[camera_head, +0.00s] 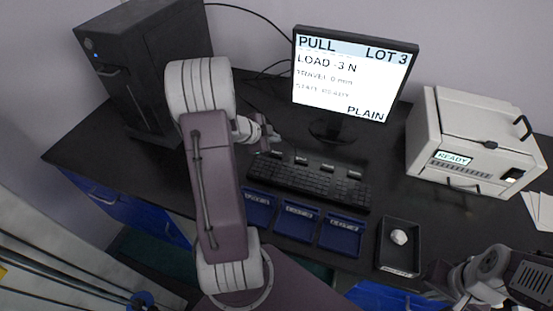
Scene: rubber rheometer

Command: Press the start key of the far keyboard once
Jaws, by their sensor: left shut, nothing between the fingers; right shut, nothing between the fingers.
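One black keyboard (310,182) is in view, on the dark desk in front of the monitor. Several raised keys with small pale labels run along its back edge; the labels are too small to read, so I cannot tell which is the start key. My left gripper (274,142) is shut and empty, at the back left corner of the keyboard, near the leftmost raised key. I cannot tell whether it touches a key. My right gripper (444,283) is shut and empty at the bottom right, near the desk's front edge, away from the keyboard.
The monitor (350,75) reads "PULL", "LOT 3", "LOAD -3 N" and "PLAIN". A black computer tower (150,70) stands left, a white machine (470,140) reading "READY" right. Blue lot trays (341,236) and a black tray (400,268) holding a white lump (399,237) lie in front.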

